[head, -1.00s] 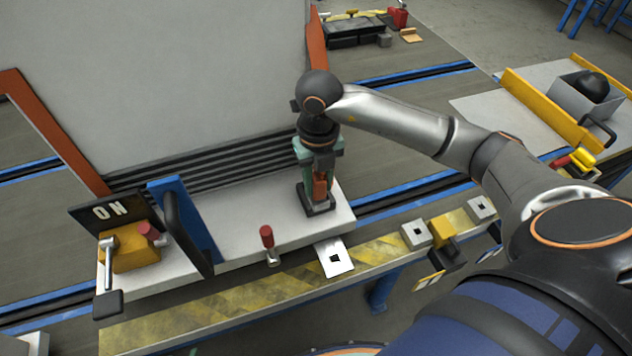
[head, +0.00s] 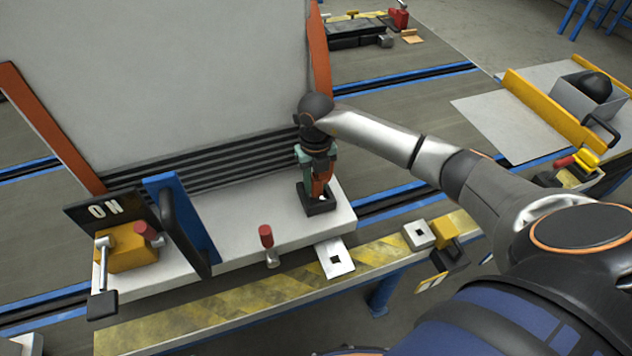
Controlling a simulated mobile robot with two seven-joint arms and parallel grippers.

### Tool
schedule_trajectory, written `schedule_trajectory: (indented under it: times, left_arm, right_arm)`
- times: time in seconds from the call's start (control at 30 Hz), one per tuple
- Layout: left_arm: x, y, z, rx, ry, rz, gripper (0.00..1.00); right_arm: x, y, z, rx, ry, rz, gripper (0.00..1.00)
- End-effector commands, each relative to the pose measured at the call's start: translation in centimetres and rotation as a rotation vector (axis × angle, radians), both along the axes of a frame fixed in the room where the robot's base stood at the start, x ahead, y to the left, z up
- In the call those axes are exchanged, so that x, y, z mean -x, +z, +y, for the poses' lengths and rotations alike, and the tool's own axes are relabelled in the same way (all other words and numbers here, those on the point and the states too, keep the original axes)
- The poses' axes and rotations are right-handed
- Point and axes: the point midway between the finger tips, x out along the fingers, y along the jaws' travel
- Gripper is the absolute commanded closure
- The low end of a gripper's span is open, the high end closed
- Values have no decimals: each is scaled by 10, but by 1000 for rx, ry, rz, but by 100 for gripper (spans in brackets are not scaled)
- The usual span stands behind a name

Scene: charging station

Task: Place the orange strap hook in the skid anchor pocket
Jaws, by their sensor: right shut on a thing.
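The orange strap hook (head: 322,176) is upright in my right gripper (head: 316,182), whose green fingers are shut on it. It is at the right end of the white skid platform. The black square skid anchor pocket (head: 318,208) lies right below it on the platform. The hook's lower end reaches down to the pocket's rim; how far it goes inside is hidden. My left gripper does not show.
A small red-topped lever (head: 266,237) stands at the platform's front edge. A blue upright plate (head: 181,222) and a yellow block with a metal handle (head: 127,250) stand at left. A large grey panel (head: 165,80) rises behind. A square-holed plate (head: 334,258) lies in front.

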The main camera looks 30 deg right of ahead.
Motion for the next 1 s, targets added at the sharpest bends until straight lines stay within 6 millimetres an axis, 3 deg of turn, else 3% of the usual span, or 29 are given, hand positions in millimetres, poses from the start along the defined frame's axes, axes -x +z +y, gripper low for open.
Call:
schedule_trajectory:
  times: [0.27,0.3,0.57,0.83,1.0]
  left_arm:
    - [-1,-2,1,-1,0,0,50]
    - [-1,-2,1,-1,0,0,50]
    - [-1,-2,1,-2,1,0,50]
    - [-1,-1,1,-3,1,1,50]
    - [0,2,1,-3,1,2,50]
  right_arm:
    - [0,-2,0,0,-1,-1,100]
    - [0,-3,0,0,-1,-1,64]
    - [0,-2,0,0,-1,-1,36]
    - [0,0,0,0,-2,-1,36]
    - [-1,19,-1,1,-2,-5,36]
